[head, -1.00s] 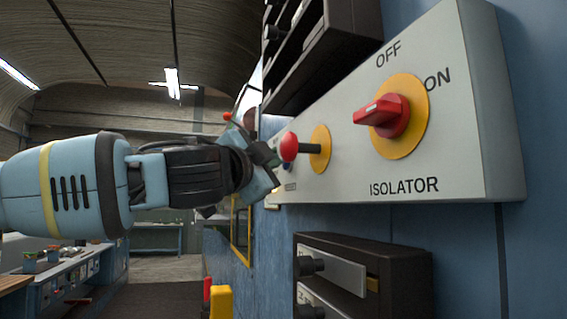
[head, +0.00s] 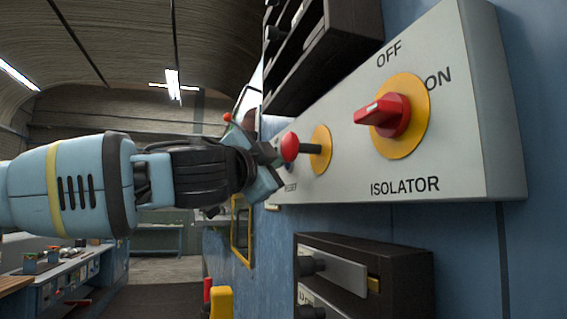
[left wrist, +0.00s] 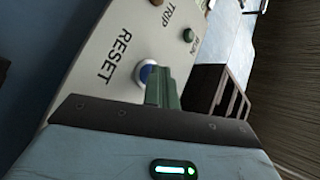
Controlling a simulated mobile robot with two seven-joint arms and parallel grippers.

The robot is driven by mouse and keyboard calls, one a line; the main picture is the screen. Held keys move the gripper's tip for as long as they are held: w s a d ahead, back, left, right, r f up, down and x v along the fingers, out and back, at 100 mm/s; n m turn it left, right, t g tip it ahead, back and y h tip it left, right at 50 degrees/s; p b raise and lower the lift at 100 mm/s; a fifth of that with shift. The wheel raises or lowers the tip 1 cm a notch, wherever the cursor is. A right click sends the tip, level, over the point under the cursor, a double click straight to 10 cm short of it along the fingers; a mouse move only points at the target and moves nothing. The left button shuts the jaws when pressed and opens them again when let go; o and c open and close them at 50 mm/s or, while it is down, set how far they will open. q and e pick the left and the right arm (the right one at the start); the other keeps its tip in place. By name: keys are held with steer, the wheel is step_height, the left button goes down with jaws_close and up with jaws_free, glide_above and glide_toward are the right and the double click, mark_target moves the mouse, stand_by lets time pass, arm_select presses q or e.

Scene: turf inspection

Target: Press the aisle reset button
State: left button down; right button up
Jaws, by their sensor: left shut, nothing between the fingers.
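The pale control panel (head: 470,120) is on the blue wall at right. In the left wrist view the blue button (left wrist: 146,72) in a pale ring sits beside the word RESET on the panel (left wrist: 95,50). My left gripper (head: 274,174) is shut and empty, its fingers near the panel's far lower part. In the left wrist view the fingertips (left wrist: 163,85) overlap the button's right edge; I cannot tell if they touch it. In the head view the gripper hides the button, and the RESET label is partly covered. My right gripper is not in view.
A red mushroom knob (head: 290,147) on a yellow disc sticks out close to my left fingers. The red isolator switch (head: 385,114) is nearer on the panel. Dark racks stand above (head: 322,50) and below (head: 408,285).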

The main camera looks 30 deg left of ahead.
arm_select(q)
steer(key=shift+s, duration=0.1)
steer(key=shift+s+a, duration=0.55)
steer(key=s+a+p, duration=0.1)
steer(key=s+a, duration=0.2)
steer(key=shift+s+a, duration=0.15)
steer(key=shift+s, duration=0.25)
stand_by(0.9)
